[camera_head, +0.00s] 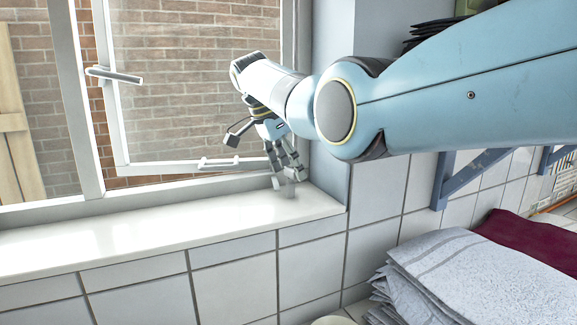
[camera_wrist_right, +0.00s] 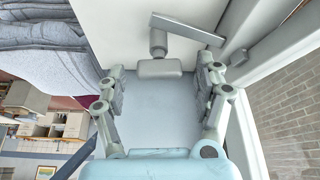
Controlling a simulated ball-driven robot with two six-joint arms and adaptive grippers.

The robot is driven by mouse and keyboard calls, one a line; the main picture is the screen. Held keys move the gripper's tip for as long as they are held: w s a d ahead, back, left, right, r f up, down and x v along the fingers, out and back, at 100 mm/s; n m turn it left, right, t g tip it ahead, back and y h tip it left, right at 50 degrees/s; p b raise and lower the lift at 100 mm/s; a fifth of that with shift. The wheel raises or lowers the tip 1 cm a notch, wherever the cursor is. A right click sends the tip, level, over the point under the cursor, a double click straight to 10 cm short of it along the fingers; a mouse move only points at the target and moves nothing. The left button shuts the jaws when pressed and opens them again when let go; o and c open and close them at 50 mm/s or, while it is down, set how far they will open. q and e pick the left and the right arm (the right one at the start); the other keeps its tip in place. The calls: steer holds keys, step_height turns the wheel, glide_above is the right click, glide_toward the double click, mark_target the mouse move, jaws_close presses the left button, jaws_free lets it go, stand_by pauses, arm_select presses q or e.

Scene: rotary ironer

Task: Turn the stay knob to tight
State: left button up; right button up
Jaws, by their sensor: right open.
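The stay knob (camera_wrist_right: 158,42) shows in the right wrist view as a small grey stem with a wider block at its near end. A flat grey stay arm (camera_wrist_right: 187,28) runs from it to the right, toward the window frame. My right gripper (camera_head: 284,170) is open at the right end of the window sill. In the wrist view its two fingers stand either side of the knob's block, with a visible gap on each side. In the head view the fingers partly hide the knob, and its turned position cannot be read. My left gripper is not in view.
The white sill (camera_head: 130,236) is mostly bare. The window (camera_head: 205,90) has a handle (camera_head: 114,75) on the left and a white fitting (camera_head: 220,163) on its lower rail. The side wall is close on the right. Folded cloths (camera_head: 450,275) lie at lower right.

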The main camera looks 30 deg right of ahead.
steer(key=v, duration=1.2)
steer(key=shift+d, duration=0.1)
